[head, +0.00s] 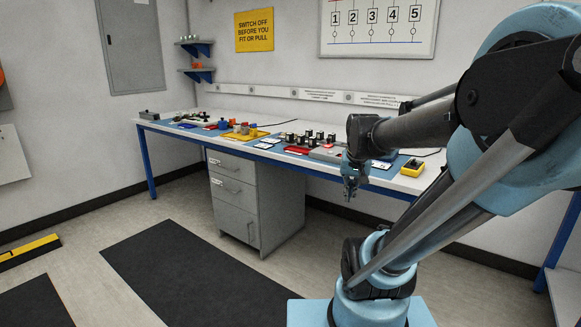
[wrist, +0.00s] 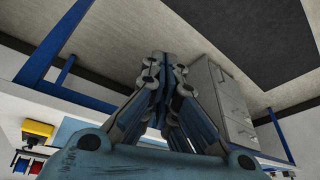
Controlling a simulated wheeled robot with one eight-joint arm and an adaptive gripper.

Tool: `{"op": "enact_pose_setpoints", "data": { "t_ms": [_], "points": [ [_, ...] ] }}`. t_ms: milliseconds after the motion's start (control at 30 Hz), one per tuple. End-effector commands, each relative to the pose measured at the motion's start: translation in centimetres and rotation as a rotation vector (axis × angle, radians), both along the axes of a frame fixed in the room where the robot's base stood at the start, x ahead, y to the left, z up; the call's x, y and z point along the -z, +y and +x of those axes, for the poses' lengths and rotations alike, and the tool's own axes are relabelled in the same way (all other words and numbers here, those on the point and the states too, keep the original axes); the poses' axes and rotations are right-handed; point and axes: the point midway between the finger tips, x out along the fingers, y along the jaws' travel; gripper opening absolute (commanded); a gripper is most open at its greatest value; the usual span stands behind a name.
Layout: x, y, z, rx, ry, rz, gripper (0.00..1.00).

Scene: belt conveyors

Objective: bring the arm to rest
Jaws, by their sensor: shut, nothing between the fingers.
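My gripper (head: 350,192) hangs at the end of my folded arm, in front of the workbench's front edge in the head view. In the wrist view my gripper (wrist: 165,60) has its fingers drawn together at the tips, with nothing between them. The fingers point toward the floor area beside the grey drawer cabinet. My arm reaches in from the right side of the head view, its upper links close to the camera.
A long workbench (head: 330,171) with blue legs stands along the wall, bearing several small parts and a yellow box (head: 412,168) near its right end. A grey drawer cabinet (head: 237,200) stands beneath it. Dark mats (head: 190,270) lie on open floor at left.

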Motion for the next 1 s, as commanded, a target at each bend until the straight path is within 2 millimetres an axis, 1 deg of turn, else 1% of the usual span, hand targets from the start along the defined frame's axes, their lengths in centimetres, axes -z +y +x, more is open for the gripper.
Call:
{"op": "enact_pose_setpoints", "data": {
  "t_ms": [33,200,300,433,500,600,1000],
  "points": [
    [0.9,0.0,-1.7,-0.021,0.016,-0.008,0.00],
    [3.8,0.0,-6.6,-0.093,0.074,-0.031,0.00],
    [5.5,0.0,-9.1,-0.133,0.106,-0.043,0.00],
    [7.2,0.0,-11.5,-0.176,0.136,-0.053,0.00],
    [7.8,0.0,-12.4,-0.190,0.147,-0.056,0.00],
    [8.4,0.0,-13.1,-0.204,0.158,-0.060,0.00],
    [8.5,0.0,-13.2,-0.207,0.160,-0.061,0.00]
  ]
}}
